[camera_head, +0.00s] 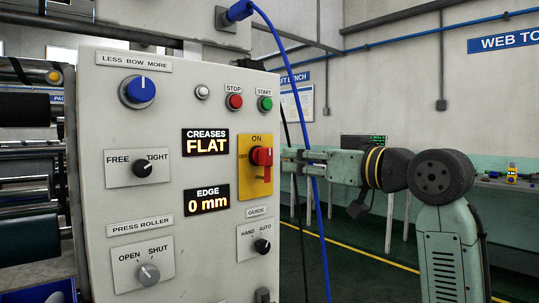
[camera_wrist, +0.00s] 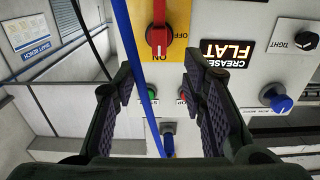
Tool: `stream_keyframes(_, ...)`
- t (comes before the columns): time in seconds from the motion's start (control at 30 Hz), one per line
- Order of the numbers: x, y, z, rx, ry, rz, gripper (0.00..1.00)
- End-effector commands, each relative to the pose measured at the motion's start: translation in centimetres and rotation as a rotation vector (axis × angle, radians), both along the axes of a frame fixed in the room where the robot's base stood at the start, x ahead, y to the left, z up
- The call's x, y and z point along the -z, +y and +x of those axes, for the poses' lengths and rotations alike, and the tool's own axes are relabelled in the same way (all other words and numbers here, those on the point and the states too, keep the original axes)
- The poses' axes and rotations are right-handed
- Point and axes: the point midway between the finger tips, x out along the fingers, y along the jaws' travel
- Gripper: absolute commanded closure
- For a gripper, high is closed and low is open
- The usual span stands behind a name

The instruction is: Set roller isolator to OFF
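The roller isolator is a red rotary handle (camera_head: 263,158) on a yellow plate (camera_head: 250,190) at the right edge of the panel face. ON is marked at the top and OFF at the left. The handle stands upright, in line with ON. In the wrist view the red handle (camera_wrist: 158,36) appears upside down at the top centre, beyond the fingertips. My gripper (camera_wrist: 160,78) is open and empty, its two fingers apart.
A blue cable (camera_head: 296,95) hangs down beside the panel and crosses the gap between my fingers in the wrist view (camera_wrist: 134,50). The red STOP (camera_head: 235,101) and green START (camera_head: 265,103) buttons are above the isolator. The guide knob (camera_head: 262,246) is below it.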

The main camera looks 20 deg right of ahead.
Motion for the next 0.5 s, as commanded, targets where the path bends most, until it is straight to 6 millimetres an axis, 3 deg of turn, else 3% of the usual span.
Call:
stream_keyframes(0.17, -0.1, 0.4, 1.4, 0.000, 0.007, -0.001, 0.62)
stream_keyframes(0.5, -0.2, 2.6, 7.3, 0.002, 0.005, -0.001, 0.62)
